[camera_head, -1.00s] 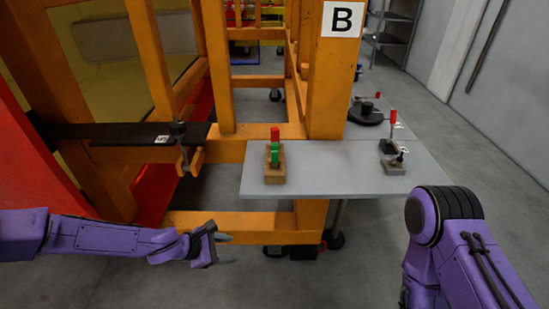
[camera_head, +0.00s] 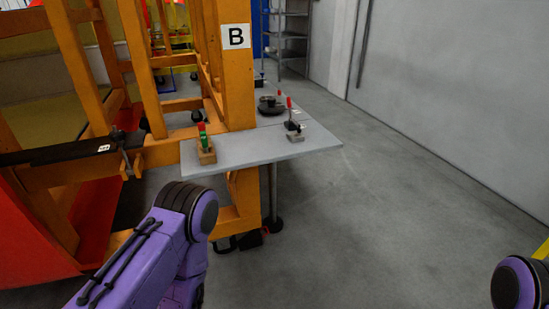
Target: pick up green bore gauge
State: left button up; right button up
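The green bore gauge (camera_head: 204,141) has a red top and stands upright in a small wooden block (camera_head: 207,156). The block sits near the left end of the grey table (camera_head: 250,147). My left arm shows only as a purple link with a black ribbed joint in front of the table at lower left; its gripper is out of view. Part of my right arm shows at the lower right corner, and its gripper is out of view too. Nothing is seen touching the gauge.
An orange frame (camera_head: 237,85) with a "B" sign (camera_head: 235,36) rises behind the table's left part. A red-topped item (camera_head: 293,125) on a grey block and a black round base (camera_head: 271,105) stand to the right. The floor (camera_head: 400,200) at right is clear.

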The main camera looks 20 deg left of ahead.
aim_at(204, 135)
jog(key=u, duration=0.45)
jog(key=k, duration=0.2)
jog(key=z, duration=1.4)
jog(key=i, duration=1.1)
jog(key=u, duration=1)
jog(key=i, duration=0.7)
jog(key=u, duration=0.8)
